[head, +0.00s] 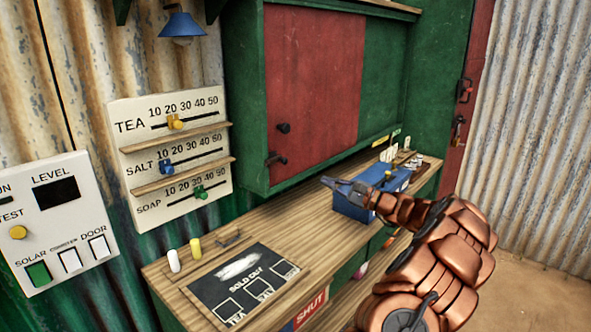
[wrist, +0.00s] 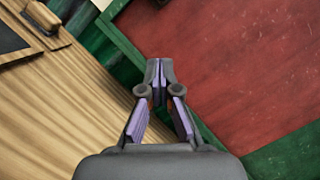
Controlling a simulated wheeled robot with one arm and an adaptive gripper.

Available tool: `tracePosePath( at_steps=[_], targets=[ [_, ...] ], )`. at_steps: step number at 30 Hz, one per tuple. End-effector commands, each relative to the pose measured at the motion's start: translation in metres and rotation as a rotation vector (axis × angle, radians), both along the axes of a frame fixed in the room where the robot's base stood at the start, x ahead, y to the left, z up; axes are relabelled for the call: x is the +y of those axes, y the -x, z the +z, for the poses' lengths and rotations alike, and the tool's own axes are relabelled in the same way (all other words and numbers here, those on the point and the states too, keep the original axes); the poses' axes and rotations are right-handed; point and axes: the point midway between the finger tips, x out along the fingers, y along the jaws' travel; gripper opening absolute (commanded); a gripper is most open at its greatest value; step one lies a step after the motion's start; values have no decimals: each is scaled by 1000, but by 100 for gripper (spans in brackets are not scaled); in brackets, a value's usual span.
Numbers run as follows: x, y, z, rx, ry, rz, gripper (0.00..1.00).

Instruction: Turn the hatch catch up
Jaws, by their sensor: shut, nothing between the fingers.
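The hatch (head: 315,80) is a red panel in a green frame above the counter. Its small dark catch (head: 276,159) sits at the lower left of the red panel and lies roughly sideways. A dark round knob (head: 283,128) is just above it. My gripper (head: 327,181) is shut and empty, below and to the right of the catch, over the counter, apart from the catch. In the wrist view my gripper (wrist: 160,68) is shut, with the red hatch panel (wrist: 235,70) to its right; the catch does not show there.
The wooden counter (head: 165,272) runs below the hatch. A blue box (head: 352,207) stands on it beside my gripper. A sold-out board (head: 225,290), a white and a yellow piece, and a wooden-handled block (wrist: 40,17) lie to the left. The slider panel (head: 140,170) hangs on the left wall.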

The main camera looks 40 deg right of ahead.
Motion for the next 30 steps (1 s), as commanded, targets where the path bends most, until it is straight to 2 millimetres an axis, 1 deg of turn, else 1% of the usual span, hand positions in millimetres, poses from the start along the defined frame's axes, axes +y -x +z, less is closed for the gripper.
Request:
tracePosePath(
  at_steps=[1, 4, 12, 16, 20, 30],
  targets=[
    [-6, 2, -2, -1, -4, -11, 0],
    [-10, 3, -3, -3, -8, -19, 0],
    [-9, 2, -2, -4, -8, -17, 0],
    [-6, -4, -1, -3, -8, -16, 0],
    [2, -18, 2, -4, -8, -13, 0],
    [25, -69, 11, -2, -6, -14, 0]
  ],
)
